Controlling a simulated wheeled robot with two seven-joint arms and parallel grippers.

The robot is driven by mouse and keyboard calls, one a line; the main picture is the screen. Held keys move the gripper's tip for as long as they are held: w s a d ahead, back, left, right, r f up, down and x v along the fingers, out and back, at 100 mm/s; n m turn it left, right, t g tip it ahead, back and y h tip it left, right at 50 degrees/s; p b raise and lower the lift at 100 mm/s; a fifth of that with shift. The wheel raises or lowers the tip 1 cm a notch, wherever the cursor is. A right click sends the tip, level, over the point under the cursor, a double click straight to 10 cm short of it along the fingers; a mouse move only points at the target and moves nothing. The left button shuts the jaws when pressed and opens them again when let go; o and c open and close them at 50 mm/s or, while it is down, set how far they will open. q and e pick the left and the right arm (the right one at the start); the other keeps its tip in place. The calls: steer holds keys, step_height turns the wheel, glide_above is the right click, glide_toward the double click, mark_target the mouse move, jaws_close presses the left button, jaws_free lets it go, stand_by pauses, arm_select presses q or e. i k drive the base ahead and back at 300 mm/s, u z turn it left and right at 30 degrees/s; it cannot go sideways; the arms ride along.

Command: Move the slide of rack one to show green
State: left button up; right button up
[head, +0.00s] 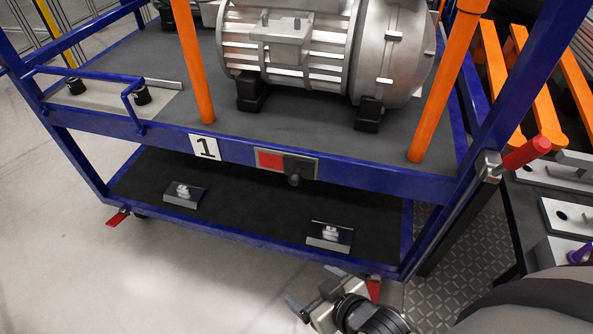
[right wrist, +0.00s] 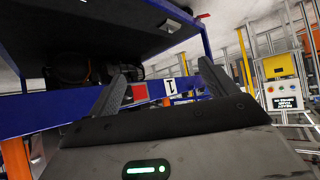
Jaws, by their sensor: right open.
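Rack one is the blue-framed cart, marked by a white label with a black 1 (head: 205,147). On its front beam is the slide: a dark plate (head: 302,166) with a round black knob (head: 294,180) below it. The dark plate covers the right part of the indicator, and a red field (head: 270,160) shows to its left; no green is visible. My right gripper (head: 312,291) is open and empty, low in front of the cart and apart from the knob. In the right wrist view, its fingers (right wrist: 166,82) frame the red field (right wrist: 139,92) and the label. My left gripper is out of view.
A grey motor (head: 320,45) stands on the upper deck between orange posts (head: 437,80). The black lower shelf (head: 240,205) carries two small metal blocks. A red-handled lever (head: 527,152) sticks out at the cart's right corner. Floor at the left is clear.

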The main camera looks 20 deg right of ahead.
mark_target(298, 169)
steer(key=u, duration=1.4)
steer(key=i, duration=0.5)
steer(key=z, duration=1.7)
